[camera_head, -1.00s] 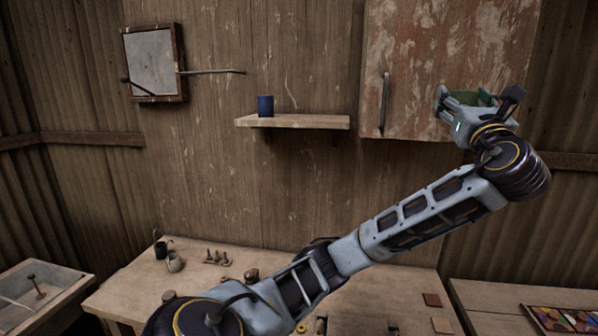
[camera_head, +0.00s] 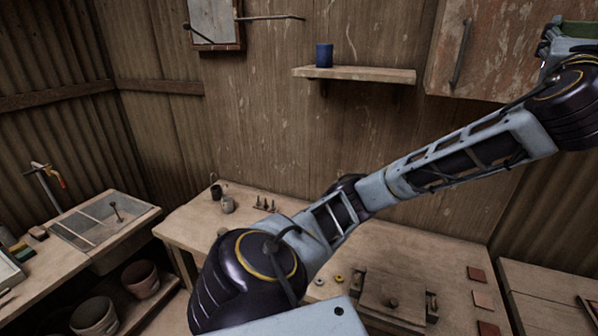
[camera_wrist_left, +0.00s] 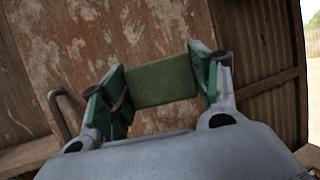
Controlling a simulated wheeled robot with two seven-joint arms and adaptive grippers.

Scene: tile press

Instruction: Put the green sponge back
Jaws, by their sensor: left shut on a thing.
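The green sponge (camera_wrist_left: 160,82) is held between the two fingers of my left gripper (camera_wrist_left: 158,88) in the left wrist view. In the head view my left gripper (camera_head: 566,44) is at the top right edge, in front of the rusty cabinet, partly cut off by the frame. A strip of the green sponge (camera_head: 580,29) shows there. My left arm crosses the picture from the bottom centre to the upper right. My right gripper is not in view.
A wooden workbench (camera_head: 190,222) holds small cups and a press (camera_head: 385,298). A wall shelf (camera_head: 360,75) carries a blue cup (camera_head: 324,54). The rusty cabinet (camera_head: 500,40) hangs at the upper right.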

